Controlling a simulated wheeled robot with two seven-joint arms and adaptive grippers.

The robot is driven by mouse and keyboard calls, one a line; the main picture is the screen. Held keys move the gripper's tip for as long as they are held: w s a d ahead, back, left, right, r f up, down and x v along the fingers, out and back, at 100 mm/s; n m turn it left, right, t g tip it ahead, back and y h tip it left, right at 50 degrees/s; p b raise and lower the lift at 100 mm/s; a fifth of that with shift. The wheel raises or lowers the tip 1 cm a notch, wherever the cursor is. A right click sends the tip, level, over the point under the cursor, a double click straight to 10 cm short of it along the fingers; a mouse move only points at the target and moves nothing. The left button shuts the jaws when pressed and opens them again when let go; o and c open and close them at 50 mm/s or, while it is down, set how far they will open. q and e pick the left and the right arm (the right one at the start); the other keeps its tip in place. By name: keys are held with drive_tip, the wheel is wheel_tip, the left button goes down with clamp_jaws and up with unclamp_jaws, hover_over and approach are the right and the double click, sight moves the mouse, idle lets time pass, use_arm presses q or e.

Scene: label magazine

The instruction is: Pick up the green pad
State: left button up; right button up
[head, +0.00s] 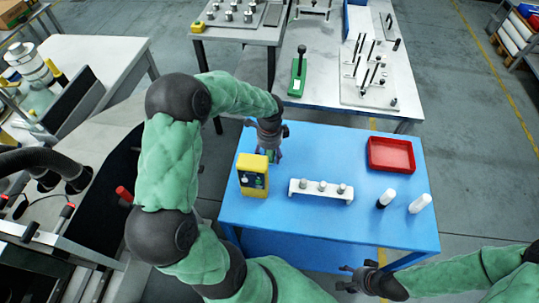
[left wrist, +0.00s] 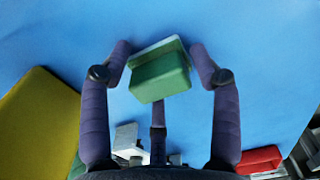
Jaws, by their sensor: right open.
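The green pad (left wrist: 162,77), a small green block with a pale layer along its far edge, is at the blue table in the left wrist view. It also shows as a small green patch under the fingers in the head view (head: 271,156). My left gripper (head: 273,152) points down over the table's back left part. In the left wrist view its fingers (left wrist: 160,58) stand on both sides of the pad, with a third finger below it. Whether they press on the pad is unclear. My right gripper (head: 360,275) is open and empty, off the table's front right.
A yellow device (head: 253,175) stands close to my left gripper. A white rack (head: 320,191) with grey pieces is mid-table. A red tray (head: 391,153) and two bottles, one black and white (head: 386,198), one white (head: 420,204), are at the right. The front strip is clear.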

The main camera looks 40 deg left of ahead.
sight(270, 152)
use_arm(q)
drive_tip(key=c, duration=0.7)
drive_tip(key=shift+o, duration=0.2)
drive_tip(key=shift+r, duration=0.1)
drive_tip(key=shift+r+p, duration=0.3)
drive_tip(key=shift+r, duration=0.25)
wheel_tip(270, 152, up, 3)
drive_tip(key=shift+d+f+p, duration=0.15)
drive_tip(key=shift+f+p, duration=0.05)
drive_tip(key=shift+p, duration=0.3)
drive_tip(key=s+d+r+p, duration=0.3)
drive_tip(key=s+d+r, duration=0.3)
drive_tip(key=d+r, duration=0.3)
drive_tip(key=d, duration=0.3)
drive_tip(key=shift+d, duration=0.15)
drive_tip(key=shift+s, duration=0.1)
